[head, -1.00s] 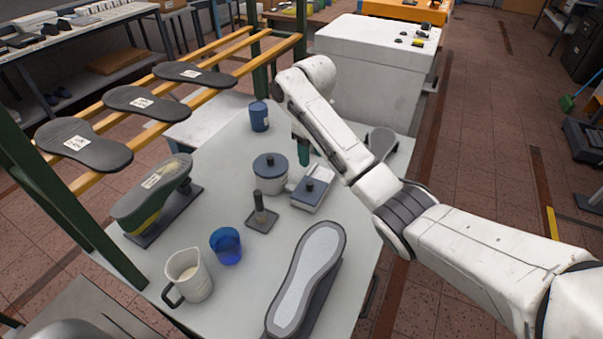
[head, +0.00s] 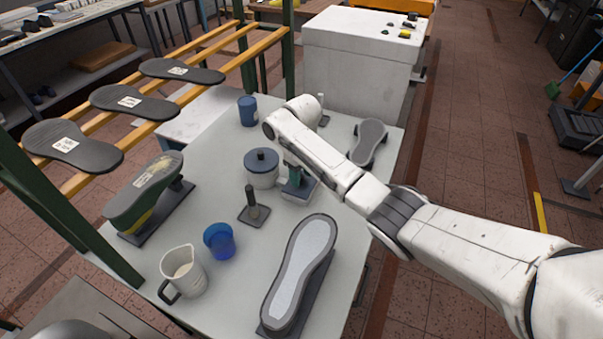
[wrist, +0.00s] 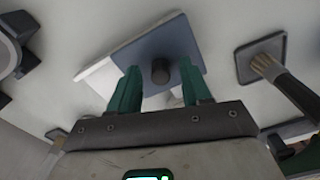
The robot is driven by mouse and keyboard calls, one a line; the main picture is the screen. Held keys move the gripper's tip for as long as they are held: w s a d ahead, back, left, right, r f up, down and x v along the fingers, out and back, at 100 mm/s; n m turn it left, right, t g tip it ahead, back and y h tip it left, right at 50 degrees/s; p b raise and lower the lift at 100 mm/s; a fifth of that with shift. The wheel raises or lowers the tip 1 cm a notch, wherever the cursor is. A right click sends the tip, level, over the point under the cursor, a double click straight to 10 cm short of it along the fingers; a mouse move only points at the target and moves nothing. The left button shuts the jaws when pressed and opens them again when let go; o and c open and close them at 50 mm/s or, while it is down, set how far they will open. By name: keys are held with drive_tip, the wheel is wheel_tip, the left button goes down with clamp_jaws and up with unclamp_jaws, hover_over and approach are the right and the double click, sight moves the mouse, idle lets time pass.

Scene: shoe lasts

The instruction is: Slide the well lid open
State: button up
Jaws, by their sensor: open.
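The well is a small white box (head: 299,201) with a flat blue-grey lid on the bench. In the wrist view the lid (wrist: 180,37) has a dark round knob (wrist: 160,71) standing up from it, and the white well body (wrist: 97,78) shows past its left end. My gripper (wrist: 158,74) is open, with its green fingers on either side of the knob and a gap on both sides. In the head view my gripper (head: 294,180) is down over the well and hides the knob and much of the lid.
A lidded pot (head: 261,172) stands close left of the well. A brush on a base (head: 253,212), a blue cup (head: 219,241), a white jug (head: 183,270) and a shoe sole on a stand (head: 300,268) are nearer. Another sole (head: 368,142) stands behind right.

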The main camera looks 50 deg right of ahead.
clamp_jaws()
idle(0.3)
idle(0.3)
